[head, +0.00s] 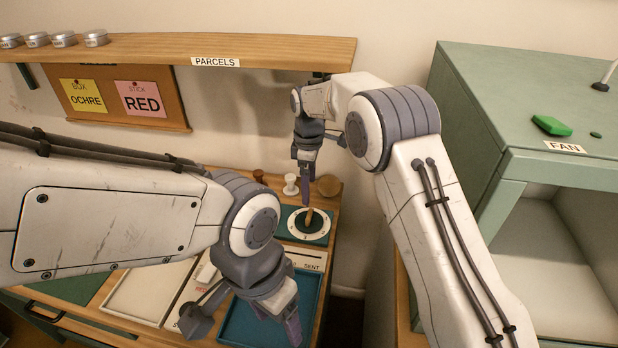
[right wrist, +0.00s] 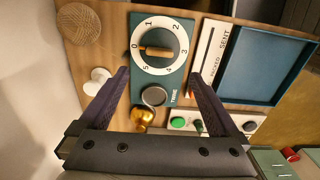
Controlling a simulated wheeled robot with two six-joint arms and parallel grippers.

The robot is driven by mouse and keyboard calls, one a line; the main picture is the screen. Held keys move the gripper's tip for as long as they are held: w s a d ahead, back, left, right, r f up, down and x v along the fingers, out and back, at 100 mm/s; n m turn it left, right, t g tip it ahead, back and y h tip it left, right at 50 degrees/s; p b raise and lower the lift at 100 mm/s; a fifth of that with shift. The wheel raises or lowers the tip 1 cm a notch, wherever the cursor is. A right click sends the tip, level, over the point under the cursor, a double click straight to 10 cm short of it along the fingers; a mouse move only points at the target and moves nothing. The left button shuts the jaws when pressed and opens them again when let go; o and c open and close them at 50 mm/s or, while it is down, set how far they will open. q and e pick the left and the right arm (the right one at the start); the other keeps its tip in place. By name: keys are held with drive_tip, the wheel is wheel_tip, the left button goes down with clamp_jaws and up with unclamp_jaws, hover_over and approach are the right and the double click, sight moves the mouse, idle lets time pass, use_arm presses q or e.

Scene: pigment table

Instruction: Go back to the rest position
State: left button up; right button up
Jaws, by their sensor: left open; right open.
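My left gripper (head: 280,318) is low in the head view, open and empty, its fingers pointing down over the blue tray (head: 228,325). My right gripper (head: 305,178) is farther back, pointing down above the table near the round timer dial (head: 291,229). In the right wrist view its two fingers (right wrist: 160,78) are spread apart with nothing between them held. The timer dial (right wrist: 143,66), with a wooden knob (right wrist: 155,52) and numbers, lies beyond the fingertips. Whether the fingertips touch anything is not clear.
A wooden shelf (head: 150,50) with tins crosses the back wall. A green cabinet (head: 520,100) labelled FAN stands right. A white spool (right wrist: 97,82), a twine ball (right wrist: 79,23) and a brass piece (right wrist: 142,119) are near my right gripper. A pale tray (head: 145,292) lies left.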

drive_tip(key=s+a+r+m, duration=0.15)
drive_tip(key=s+r, duration=0.25)
drive_tip(key=s, duration=0.4)
drive_tip(key=s+r+m, duration=0.2)
drive_tip(key=s+r, duration=0.2)
drive_tip(key=s, duration=0.4)
drive_tip(key=s+d+m, duration=0.2)
drive_tip(key=s+d, duration=0.1)
drive_tip(key=s, duration=0.8)
drive_tip(key=s+d+f+m+y, duration=0.1)
drive_tip(key=s+d+m, duration=0.2)
drive_tip(key=s, duration=0.8)
drive_tip(key=shift+d+f, duration=0.15)
drive_tip(key=shift+d, duration=0.15)
